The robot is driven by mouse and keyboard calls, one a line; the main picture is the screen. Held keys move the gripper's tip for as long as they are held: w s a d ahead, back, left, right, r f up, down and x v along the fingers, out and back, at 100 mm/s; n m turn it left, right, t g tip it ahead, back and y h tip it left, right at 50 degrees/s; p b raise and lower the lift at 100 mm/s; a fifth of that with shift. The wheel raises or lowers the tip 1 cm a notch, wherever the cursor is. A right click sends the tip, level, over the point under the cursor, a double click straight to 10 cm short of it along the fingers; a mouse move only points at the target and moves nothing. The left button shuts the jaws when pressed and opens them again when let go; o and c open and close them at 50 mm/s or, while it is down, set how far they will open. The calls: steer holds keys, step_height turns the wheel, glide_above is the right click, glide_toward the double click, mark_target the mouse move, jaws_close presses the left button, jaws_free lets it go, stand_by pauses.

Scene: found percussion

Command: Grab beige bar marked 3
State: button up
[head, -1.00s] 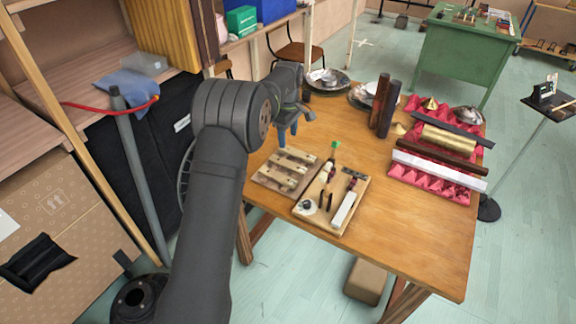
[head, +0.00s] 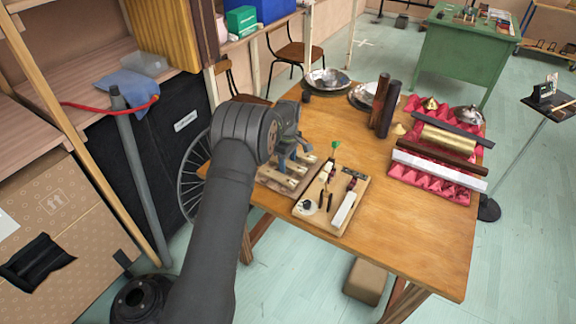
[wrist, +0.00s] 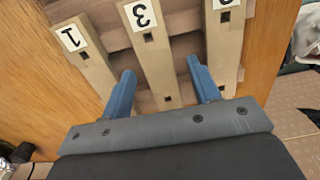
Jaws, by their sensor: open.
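The beige bar marked 3 (wrist: 158,56) lies in the wrist view between two other beige bars, its label (wrist: 140,14) near the top edge. The bar marked 1 (wrist: 84,62) is on its left, and a bar (wrist: 224,45) with a partly cut-off label is on its right. My gripper (wrist: 164,80) is open, with a blue finger on each side of the bar marked 3 and nothing held. I cannot tell the height of the fingertips above the bars. In the head view my gripper (head: 288,163) is over the bar rack (head: 274,180) and hides part of it.
A wooden board (head: 341,206) with small tools stands right beside the rack. Dark upright tubes (head: 384,108) stand further back. Red foam (head: 440,178) carrying several long bars lies at the right. The front right of the table (head: 420,240) is clear.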

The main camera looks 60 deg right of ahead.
steer(key=c, duration=1.2)
steer(key=shift+r, duration=0.15)
